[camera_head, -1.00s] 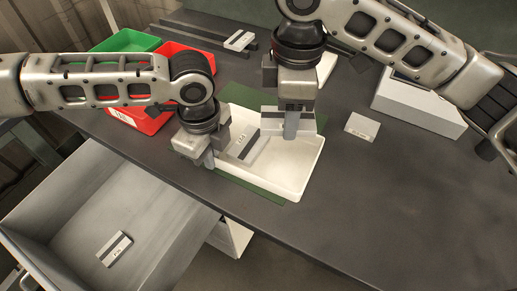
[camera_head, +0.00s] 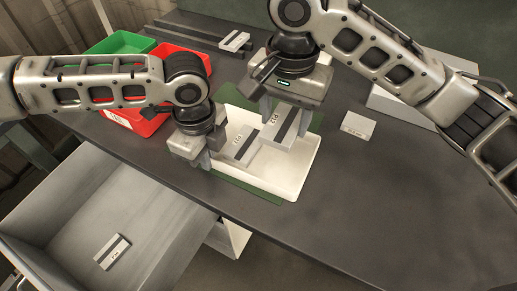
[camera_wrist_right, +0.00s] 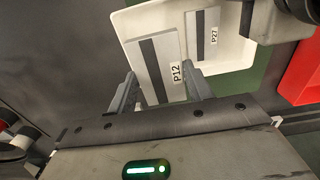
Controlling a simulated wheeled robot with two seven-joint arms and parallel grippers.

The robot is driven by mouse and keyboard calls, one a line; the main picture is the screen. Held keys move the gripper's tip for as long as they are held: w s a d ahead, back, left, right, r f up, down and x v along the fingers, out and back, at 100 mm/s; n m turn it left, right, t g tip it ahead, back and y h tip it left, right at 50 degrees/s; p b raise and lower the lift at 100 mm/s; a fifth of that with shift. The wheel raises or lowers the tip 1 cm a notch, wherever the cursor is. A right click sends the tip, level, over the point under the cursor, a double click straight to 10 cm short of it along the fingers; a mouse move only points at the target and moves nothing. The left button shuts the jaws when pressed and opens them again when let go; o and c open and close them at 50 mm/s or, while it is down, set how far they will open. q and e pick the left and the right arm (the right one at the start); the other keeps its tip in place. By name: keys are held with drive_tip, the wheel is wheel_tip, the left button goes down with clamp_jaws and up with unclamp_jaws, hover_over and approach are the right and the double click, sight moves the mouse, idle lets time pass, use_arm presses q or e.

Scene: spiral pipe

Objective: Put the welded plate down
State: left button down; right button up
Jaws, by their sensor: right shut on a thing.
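A grey plate with a dark stripe, marked P12 (camera_head: 281,131), is at the far right part of the white tray (camera_head: 288,187); its height above the tray floor is unclear. My right gripper (camera_head: 284,120) is shut on it from the far side; in the right wrist view plate P12 (camera_wrist_right: 152,62) lies between the fingers (camera_wrist_right: 160,92). A second plate, marked P27 (camera_head: 237,148), lies beside it on the left. My left gripper (camera_head: 203,160) is at the tray's left edge, near P27; its finger gap is unclear. Neither label tells which is the welded plate.
A small labelled plate (camera_head: 358,125) lies right of the tray, before a pale box (camera_head: 405,107). Green (camera_head: 122,42) and red (camera_head: 180,53) bins stand behind my left arm. A grey open box (camera_head: 160,215) at front left holds another plate (camera_head: 112,252). The table's right front is clear.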

sight(280, 161)
wheel_tip(280, 161, down, 10)
drive_tip(key=shift+r, duration=0.1)
idle(0.4)
drive_tip(key=o, duration=1.4)
drive_tip(key=shift+o, duration=0.2)
wheel_tip(280, 161, up, 12)
use_arm(q)
drive_tip(key=c, duration=1.6)
unclamp_jaws()
drive_tip(key=shift+o, duration=0.2)
drive_tip(key=shift+r, duration=0.1)
